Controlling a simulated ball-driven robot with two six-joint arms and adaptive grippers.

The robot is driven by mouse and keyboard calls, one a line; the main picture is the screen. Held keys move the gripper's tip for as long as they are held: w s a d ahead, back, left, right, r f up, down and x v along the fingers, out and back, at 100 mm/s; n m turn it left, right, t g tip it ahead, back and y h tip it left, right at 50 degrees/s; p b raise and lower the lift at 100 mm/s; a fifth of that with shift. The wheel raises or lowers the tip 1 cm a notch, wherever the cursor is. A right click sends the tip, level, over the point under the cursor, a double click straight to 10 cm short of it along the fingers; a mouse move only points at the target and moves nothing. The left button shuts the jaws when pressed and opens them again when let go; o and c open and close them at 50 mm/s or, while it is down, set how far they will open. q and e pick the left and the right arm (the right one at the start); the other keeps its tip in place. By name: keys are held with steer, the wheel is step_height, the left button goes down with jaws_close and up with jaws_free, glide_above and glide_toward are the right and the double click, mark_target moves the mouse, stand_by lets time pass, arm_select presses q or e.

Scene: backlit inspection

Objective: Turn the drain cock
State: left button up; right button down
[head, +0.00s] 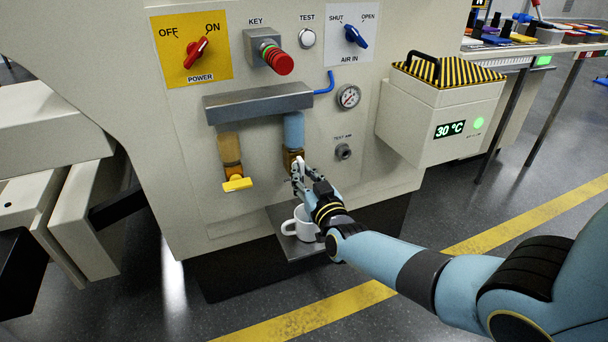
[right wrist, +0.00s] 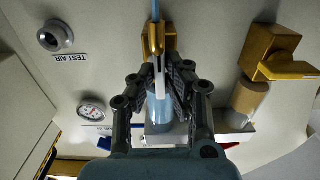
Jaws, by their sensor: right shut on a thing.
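The drain cock is a brass body (head: 291,156) under the blue bowl (head: 293,130) on the panel; it also shows in the right wrist view (right wrist: 168,38). A pale lever of the cock (right wrist: 159,72) stands between the fingers of my right gripper (head: 300,180). In the right wrist view my right gripper (right wrist: 160,80) is shut on this lever from both sides. A thin pale blue strip (right wrist: 155,10) runs on from the cock's end; I cannot tell whether it is liquid. The fingers partly hide the lever. My left gripper is not in view.
A white mug (head: 302,225) stands on a small shelf (head: 297,248) below the cock. An amber bowl (head: 230,147) with a yellow cock (head: 237,184) hangs to the left. A test air port (head: 343,152) and a gauge (head: 348,97) are to the right.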

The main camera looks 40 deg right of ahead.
steer(key=shift+f, duration=0.1)
steer(key=c, duration=1.4)
jaws_free()
steer(key=shift+s, duration=0.15)
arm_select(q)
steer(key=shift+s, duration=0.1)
arm_select(e)
steer(key=v, duration=1.1)
steer(key=shift+s, duration=0.4)
